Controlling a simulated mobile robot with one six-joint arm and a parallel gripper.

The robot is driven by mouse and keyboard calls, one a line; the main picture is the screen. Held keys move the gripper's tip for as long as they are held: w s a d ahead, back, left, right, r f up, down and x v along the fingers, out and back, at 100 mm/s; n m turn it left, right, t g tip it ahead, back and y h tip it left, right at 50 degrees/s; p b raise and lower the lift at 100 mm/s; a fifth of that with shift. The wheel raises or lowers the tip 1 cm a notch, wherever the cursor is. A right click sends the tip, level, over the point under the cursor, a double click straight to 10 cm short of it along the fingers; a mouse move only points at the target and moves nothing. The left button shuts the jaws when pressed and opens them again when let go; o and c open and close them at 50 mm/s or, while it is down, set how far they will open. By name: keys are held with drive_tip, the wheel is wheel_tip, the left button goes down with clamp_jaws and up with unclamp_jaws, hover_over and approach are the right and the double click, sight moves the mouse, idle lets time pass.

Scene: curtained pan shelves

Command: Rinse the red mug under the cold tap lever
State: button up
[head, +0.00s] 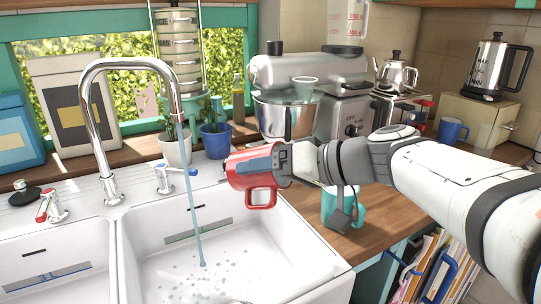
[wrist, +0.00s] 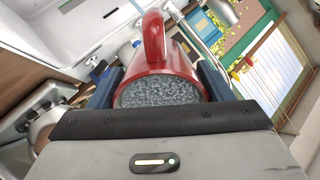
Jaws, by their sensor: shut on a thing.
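The red mug (head: 262,197) is in my gripper (head: 255,164), held on its side above the right basin's right rim. Its handle hangs down and one end faces left. In the wrist view, the mug's red handle (wrist: 153,40) and grey speckled base show between my gripper's blue fingers (wrist: 160,80). The chrome spout (head: 96,130) pours a thin water stream (head: 193,215) into the right basin. The mug is right of the stream, apart from it in the head view. The cold tap lever (head: 178,171), blue-tipped, stands behind the basin. Another lever (head: 44,211) is red-tipped.
The white double sink (head: 300,262) has a divider between its basins. A teal mug (head: 338,205) stands on the wooden counter, partly behind my arm. Potted plants (head: 215,140) and a stand mixer (head: 310,80) stand behind. The space over the right basin is clear apart from the stream.

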sight(232, 165)
drive_tip(key=shift+r, duration=0.1)
drive_tip(key=shift+s+a+f+b, duration=0.1)
drive_tip(key=shift+f+b, duration=0.15)
drive_tip(key=shift+b, duration=0.45)
drive_tip(key=shift+a, duration=0.35)
drive_tip(key=w+a+b, duration=0.1)
drive_tip(key=w+a, duration=0.2)
drive_tip(key=a, duration=0.4)
drive_tip(key=w+a+b, duration=0.2)
drive_tip(key=w+a, duration=0.1)
drive_tip(key=a, duration=0.5)
drive_tip(key=shift+w+r, duration=0.15)
drive_tip(key=shift+w, duration=0.1)
idle(0.5)
drive_tip(key=s+d+b, duration=0.1)
drive_tip(key=d, duration=0.2)
drive_tip(key=s+d+b, duration=0.1)
drive_tip(key=d+b, duration=0.1)
drive_tip(key=d, duration=0.1)
drive_tip(key=s+d+b, duration=0.1)
drive_tip(key=d+b, duration=0.1)
drive_tip(key=d, duration=0.1)
drive_tip(key=shift+s, duration=0.35)
drive_tip(key=shift+s+d, duration=0.1)
drive_tip(key=shift+d, duration=0.1)
